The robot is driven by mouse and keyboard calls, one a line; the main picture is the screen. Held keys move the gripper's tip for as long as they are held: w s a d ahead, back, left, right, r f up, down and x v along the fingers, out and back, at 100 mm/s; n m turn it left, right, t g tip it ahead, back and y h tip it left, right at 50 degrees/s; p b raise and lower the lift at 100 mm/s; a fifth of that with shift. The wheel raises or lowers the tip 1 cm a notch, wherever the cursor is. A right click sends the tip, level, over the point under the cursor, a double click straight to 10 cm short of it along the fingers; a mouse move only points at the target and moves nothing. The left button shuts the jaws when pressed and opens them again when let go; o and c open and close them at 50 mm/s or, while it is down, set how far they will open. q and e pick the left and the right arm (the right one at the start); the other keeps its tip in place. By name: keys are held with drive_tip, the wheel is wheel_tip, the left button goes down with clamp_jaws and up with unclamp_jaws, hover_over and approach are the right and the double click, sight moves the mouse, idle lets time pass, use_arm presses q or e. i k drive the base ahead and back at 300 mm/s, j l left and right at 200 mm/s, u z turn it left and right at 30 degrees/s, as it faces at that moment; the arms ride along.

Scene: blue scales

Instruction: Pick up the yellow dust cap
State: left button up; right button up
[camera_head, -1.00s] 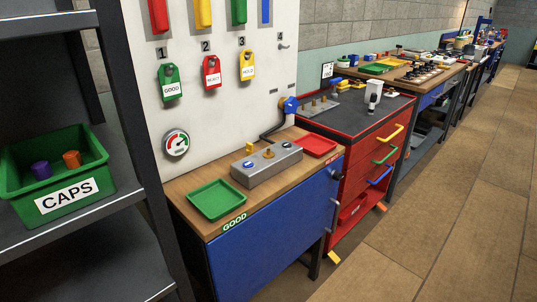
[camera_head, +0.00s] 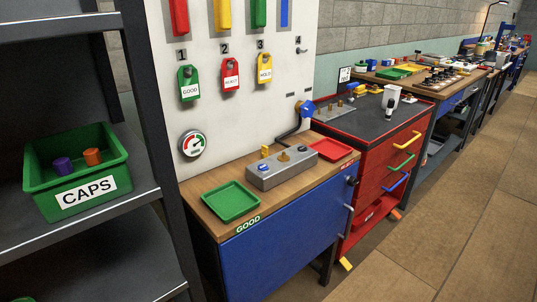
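A small yellow piece (camera_head: 265,151) stands at the back left of a grey metal block (camera_head: 290,175) on the wooden bench top. It may be the yellow dust cap, but it is too small to tell. A brass fitting (camera_head: 284,156) and blue-marked parts are on the block. A green bin labelled CAPS (camera_head: 60,210) on the left shelf holds a purple cap (camera_head: 62,165) and an orange cap (camera_head: 93,157); no yellow one shows in it. Neither of my grippers is in view.
A green tray (camera_head: 231,202) and a red tray (camera_head: 333,149) lie on the bench, either side of the block. A red tool cabinet (camera_head: 370,190) stands beyond. A dark shelf post (camera_head: 160,130) rises between bin and bench. Floor at right (camera_head: 460,220) is clear.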

sight(264, 149)
drive_tip(key=i+l+u, duration=0.15)
drive_tip(key=l, duration=0.4)
drive_tip(key=i+l+u, duration=0.2)
drive_tip(key=l, duration=0.35)
drive_tip(key=i+l+u, duration=0.15)
drive_tip(key=l, duration=0.4)
drive_tip(key=i+l+u, duration=0.2)
drive_tip(key=l, duration=0.4)
drive_tip(key=l+u, duration=0.15)
drive_tip(key=l, duration=0.45)
